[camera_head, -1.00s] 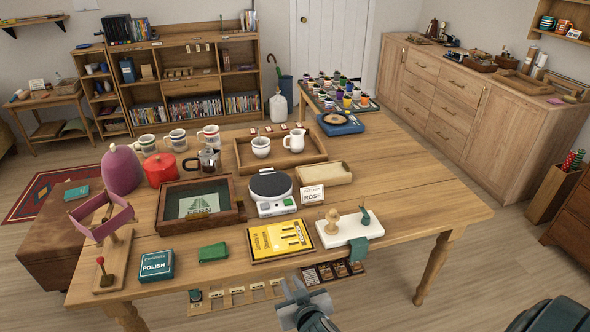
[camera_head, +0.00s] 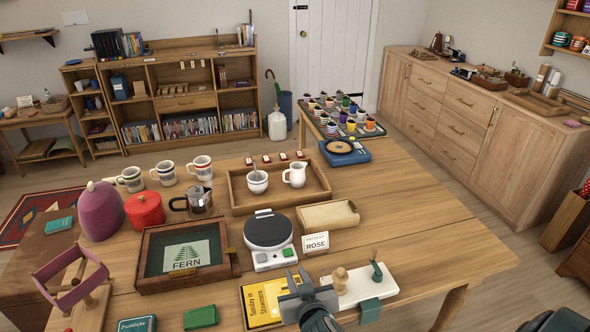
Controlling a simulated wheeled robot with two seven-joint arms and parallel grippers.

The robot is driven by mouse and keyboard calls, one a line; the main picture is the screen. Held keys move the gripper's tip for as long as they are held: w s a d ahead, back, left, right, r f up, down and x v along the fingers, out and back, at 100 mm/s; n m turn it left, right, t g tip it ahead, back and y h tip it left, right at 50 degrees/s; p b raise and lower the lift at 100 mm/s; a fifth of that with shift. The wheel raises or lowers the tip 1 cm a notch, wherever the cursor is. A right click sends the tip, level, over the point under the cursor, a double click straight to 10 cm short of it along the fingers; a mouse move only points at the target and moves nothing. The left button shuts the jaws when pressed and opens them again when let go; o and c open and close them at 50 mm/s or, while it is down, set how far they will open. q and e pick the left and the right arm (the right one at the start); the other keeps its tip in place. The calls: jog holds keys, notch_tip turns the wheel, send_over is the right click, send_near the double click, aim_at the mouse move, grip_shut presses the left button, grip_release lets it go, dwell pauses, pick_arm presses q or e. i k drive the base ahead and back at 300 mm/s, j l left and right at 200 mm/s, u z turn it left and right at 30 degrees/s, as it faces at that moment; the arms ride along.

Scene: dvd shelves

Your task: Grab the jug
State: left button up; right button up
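The jug (camera_head: 295,174) is a small white pitcher with a handle on its left side. It stands upright in the wooden tray (camera_head: 322,196) on the table, to the right of a white cup (camera_head: 257,182). My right gripper (camera_head: 298,279) is at the bottom middle, over the yellow book and the white board. A gap shows between its fingers, and it holds nothing that I can see. It is well in front of the jug and apart from it. My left gripper is not in view.
Between the gripper and the tray are a scale (camera_head: 268,232), a ROSE card (camera_head: 316,243) and a shallow wooden box (camera_head: 328,215). The table (camera_head: 410,215) is clear to the right.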

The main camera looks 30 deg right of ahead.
aim_at(297, 176)
jog(key=i+l, duration=0.9)
jog(key=i, duration=0.25)
